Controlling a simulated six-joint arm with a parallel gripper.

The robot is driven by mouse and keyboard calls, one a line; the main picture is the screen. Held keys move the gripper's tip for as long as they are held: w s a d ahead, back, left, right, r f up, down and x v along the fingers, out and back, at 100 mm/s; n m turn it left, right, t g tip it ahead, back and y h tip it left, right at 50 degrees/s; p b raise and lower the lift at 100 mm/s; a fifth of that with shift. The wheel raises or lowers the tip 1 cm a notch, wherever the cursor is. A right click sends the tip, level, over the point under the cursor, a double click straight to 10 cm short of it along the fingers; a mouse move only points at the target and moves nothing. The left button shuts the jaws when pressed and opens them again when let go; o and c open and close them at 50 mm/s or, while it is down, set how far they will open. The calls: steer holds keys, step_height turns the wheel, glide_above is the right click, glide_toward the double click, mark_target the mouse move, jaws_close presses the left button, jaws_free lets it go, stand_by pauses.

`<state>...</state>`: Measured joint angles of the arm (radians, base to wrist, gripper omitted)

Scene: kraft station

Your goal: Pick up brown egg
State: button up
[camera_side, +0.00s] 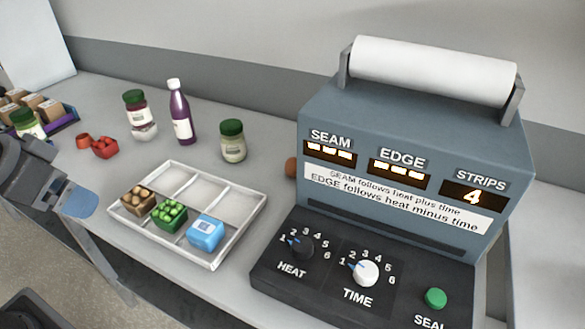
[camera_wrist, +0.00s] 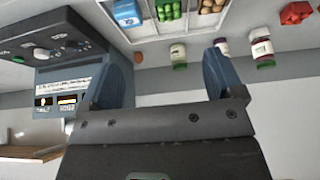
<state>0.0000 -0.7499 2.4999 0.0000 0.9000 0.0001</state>
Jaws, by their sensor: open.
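The brown egg (camera_side: 290,167) sits on the counter behind the tray's right side. In the side view the blue-grey machine hides part of it. It also shows in the wrist view as a small orange-brown round shape (camera_wrist: 138,58), near the machine and a little beyond the left finger's tip. My gripper (camera_side: 78,201) is at the left edge of the side view, by the counter's front edge, far from the egg. In the wrist view its two blue fingers (camera_wrist: 166,57) are spread wide with nothing between them.
The sealing machine (camera_side: 400,140) stands right beside the egg. A white tray (camera_side: 160,240) with several small boxes lies left of it. A green-lidded jar (camera_side: 233,142), a purple bottle (camera_side: 181,115) and another jar (camera_side: 136,106) stand behind. Red items (camera_side: 104,148) lie at left.

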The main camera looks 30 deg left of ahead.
steer(key=shift+c, duration=1.2)
steer(key=w+d+r+m+h, duration=0.1)
steer(key=w+r+m, duration=0.1)
steer(key=w, duration=0.5)
steer(key=w+d+r+m, duration=0.1)
steer(key=w+d+r, duration=0.1)
steer(key=w, duration=0.5)
steer(key=m+g+h, duration=0.2)
steer(key=m, duration=0.4)
glide_above(289, 160)
steer(key=s+a, duration=0.4)
steer(key=s, duration=0.1)
step_height(289, 160, down, 11)
steer(key=x, duration=0.6)
steer(key=w+x, duration=0.1)
steer(key=x, duration=0.2)
steer(key=shift+d+f, duration=0.1)
steer(key=shift+d, duration=0.1)
steer(key=shift+x, duration=3)
steer(key=shift+d, duration=0.2)
